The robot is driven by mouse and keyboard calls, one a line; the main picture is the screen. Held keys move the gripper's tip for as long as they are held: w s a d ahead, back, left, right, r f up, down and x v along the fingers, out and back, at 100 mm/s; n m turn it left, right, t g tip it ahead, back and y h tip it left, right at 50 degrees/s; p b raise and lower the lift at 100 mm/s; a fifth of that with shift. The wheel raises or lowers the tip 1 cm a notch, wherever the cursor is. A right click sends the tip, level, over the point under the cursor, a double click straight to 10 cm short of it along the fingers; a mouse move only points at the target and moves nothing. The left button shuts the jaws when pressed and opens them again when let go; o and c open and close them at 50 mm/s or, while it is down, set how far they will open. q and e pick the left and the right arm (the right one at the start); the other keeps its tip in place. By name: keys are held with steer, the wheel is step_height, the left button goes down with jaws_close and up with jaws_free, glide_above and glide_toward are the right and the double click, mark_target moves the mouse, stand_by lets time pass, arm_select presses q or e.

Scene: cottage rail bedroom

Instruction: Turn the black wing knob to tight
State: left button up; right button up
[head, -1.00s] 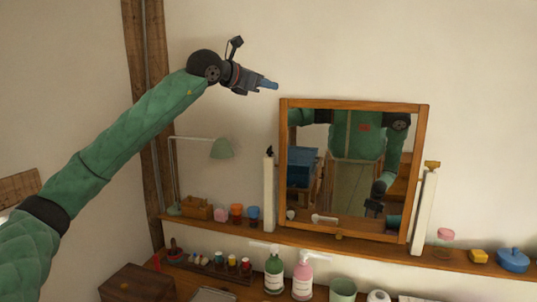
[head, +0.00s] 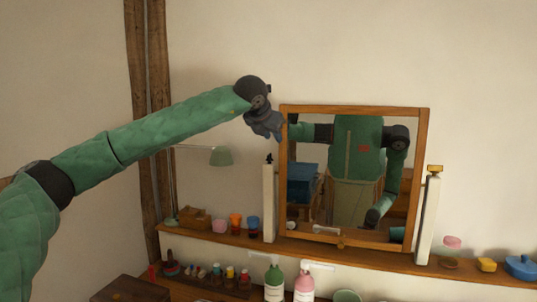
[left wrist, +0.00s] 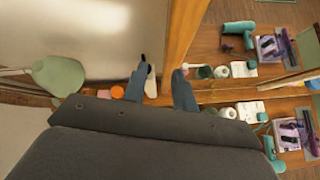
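The black wing knob (head: 269,158) sits at the top of the white left post beside the wood-framed mirror (head: 424,150). In the left wrist view the knob (left wrist: 143,57) is small and dark, just beyond the left fingertip. My left gripper (head: 274,135) is above the knob, near the mirror's upper left corner, apart from it. In the left wrist view its two blue-grey fingers (left wrist: 158,80) are spread with nothing between them. The knob's exact angle is too small to tell. My right gripper is not directly in view; my right arm shows only as a reflection.
The mirror frame stands close to the right of my left gripper. A green lamp (head: 220,156) stands left of the post. Small cups and jars line the shelf (head: 375,258); a green bottle (head: 274,282) and a pink bottle (head: 303,286) stand below. The wall above is clear.

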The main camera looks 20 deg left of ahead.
mark_target(269, 159)
arm_select(q)
steer(key=w+f+n, duration=0.1)
steer(key=f, duration=0.1)
steer(key=w+a+f+n+y+p, duration=0.1)
steer(key=w+a+f+n+g, duration=0.1)
steer(key=w+f+n, duration=0.1)
steer(key=shift+a+f+p, duration=0.15)
steer(key=shift+f+p, duration=0.2)
steer(key=shift+p, duration=0.05)
steer(key=shift+w+f, duration=0.3)
steer(key=shift+f, duration=0.1)
arm_select(e)
steer(key=shift+w+d+r, duration=0.1)
steer(key=shift+d+r, duration=0.2)
steer(key=shift+r, duration=0.55)
steer(key=shift+w+d+r, duration=0.1)
steer(key=shift+d+r, duration=0.15)
steer(key=shift+r, duration=0.6)
steer(key=shift+d+r, duration=0.3)
steer(key=shift+r, duration=0.55)
arm_select(q)
jaws_close()
